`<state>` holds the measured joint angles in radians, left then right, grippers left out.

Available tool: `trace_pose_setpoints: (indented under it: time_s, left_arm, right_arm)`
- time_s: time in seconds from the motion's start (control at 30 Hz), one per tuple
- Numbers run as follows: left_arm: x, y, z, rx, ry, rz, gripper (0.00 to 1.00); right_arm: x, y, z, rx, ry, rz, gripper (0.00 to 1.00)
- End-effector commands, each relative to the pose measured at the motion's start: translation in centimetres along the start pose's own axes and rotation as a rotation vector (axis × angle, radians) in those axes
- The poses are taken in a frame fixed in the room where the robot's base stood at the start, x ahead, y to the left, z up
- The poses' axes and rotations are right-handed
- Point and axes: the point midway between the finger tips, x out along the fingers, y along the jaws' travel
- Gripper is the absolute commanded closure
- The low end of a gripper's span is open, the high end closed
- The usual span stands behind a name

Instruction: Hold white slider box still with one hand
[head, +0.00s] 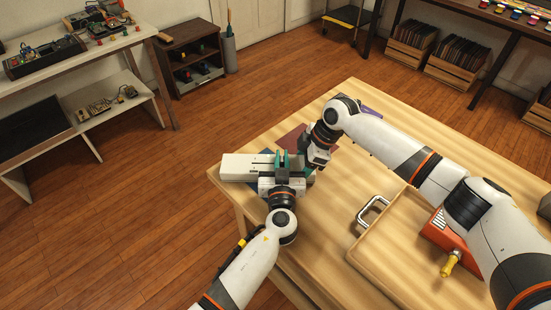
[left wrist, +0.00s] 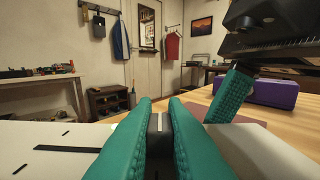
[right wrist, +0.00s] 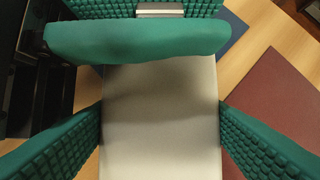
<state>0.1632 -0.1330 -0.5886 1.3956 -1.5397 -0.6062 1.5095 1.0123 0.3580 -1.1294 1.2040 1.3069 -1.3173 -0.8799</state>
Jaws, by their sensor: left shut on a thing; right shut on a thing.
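The white slider box (head: 240,167) lies flat on the wooden table near its left corner. Its slotted white top fills the lower left of the left wrist view (left wrist: 40,150). My left gripper (head: 283,158) is over the box with its teal fingers closed on a small grey slider tab (left wrist: 158,124). My right gripper (head: 307,174) is at the box's right end. In the right wrist view its teal fingers sit on both sides of the white body (right wrist: 160,125), shut on it. A left finger (right wrist: 135,41) crosses above, hiding part of the box.
A dark red mat (head: 293,139) and a blue mat (right wrist: 232,32) lie beside the box. A purple case (left wrist: 258,91) is farther back. A wooden tray with a metal handle (head: 371,212) and an orange box (head: 437,231) occupy the right side of the table.

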Motion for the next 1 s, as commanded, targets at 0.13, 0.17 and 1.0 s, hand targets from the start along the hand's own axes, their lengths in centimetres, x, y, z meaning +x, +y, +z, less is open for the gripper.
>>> trace_pose_setpoints:
  time_s: [0.13, 0.17, 1.0]
  left_arm:
    - [-0.1, -0.3, 0.0, -0.002, 0.000, -0.009, 0.82]
    - [-0.1, -0.3, 0.0, -0.002, 0.000, -0.008, 0.77]
    - [-8.5, -0.1, -0.1, -0.001, 0.003, -0.006, 0.65]
  right_arm:
    - [0.1, 0.1, 0.2, -0.002, -0.003, 0.001, 0.64]
    - [0.1, 0.1, 0.2, -0.002, -0.003, 0.001, 0.64]
    - [0.1, 0.0, 0.1, 0.000, -0.001, 0.001, 0.64]
